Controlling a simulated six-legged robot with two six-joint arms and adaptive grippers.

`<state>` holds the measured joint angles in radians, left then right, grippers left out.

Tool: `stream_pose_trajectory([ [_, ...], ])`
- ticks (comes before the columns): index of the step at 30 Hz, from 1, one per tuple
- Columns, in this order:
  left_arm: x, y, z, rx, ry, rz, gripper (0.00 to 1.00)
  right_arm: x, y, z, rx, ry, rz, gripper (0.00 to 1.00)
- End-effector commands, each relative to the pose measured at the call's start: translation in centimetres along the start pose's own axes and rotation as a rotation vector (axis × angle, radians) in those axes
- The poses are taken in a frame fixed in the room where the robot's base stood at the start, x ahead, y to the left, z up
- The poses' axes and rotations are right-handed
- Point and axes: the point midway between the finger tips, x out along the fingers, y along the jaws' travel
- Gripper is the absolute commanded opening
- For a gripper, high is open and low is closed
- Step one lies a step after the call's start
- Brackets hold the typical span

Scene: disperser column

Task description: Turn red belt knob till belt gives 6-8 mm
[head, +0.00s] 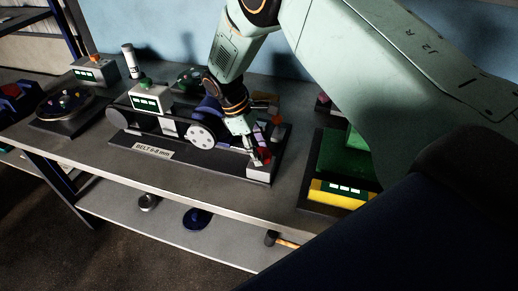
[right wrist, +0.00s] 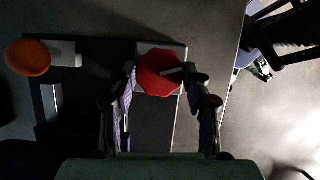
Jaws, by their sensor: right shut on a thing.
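The red belt knob (right wrist: 160,72) has a scalloped edge and a pale mark on its face, and sits on a light block. My right gripper (right wrist: 164,85) has one finger on each side of it and is shut on it. In the head view the red knob (head: 262,157) shows partly behind my right gripper (head: 254,153) at the right end of the belt rig. The rig's dark base (head: 190,160) carries a label (head: 154,151) that seems to read "BELT 6-8 mm", and a pale wheel (head: 201,135). The belt's slack cannot be read. My left gripper is not in view.
A readout box (head: 150,98) with green display stands behind the belt rig. A round dark fixture (head: 68,106) is at left, and a green and yellow unit (head: 340,188) at right. An orange round knob (right wrist: 27,57) lies left of the red one.

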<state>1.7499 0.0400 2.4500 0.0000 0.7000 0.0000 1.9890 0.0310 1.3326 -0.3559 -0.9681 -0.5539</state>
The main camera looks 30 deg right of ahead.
Motion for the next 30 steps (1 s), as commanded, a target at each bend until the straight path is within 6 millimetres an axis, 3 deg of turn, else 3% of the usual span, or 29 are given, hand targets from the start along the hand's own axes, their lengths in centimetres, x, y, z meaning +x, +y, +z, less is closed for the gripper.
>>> stream_pose_trajectory([
  [12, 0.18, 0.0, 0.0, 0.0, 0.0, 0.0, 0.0, 0.0, 0.16, 0.01, 0.136, 0.0, -0.055, 0.17],
  [26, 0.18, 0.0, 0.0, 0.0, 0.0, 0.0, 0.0, -0.02, 0.16, 0.01, 0.147, 0.001, -0.06, 0.17],
  [27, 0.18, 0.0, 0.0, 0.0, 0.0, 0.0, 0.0, -0.02, 0.16, 0.01, 0.147, 0.001, -0.059, 0.5],
  [30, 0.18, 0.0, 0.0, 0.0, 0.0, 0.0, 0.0, -0.02, 0.16, 0.01, 0.146, 0.001, -0.059, 0.58],
])
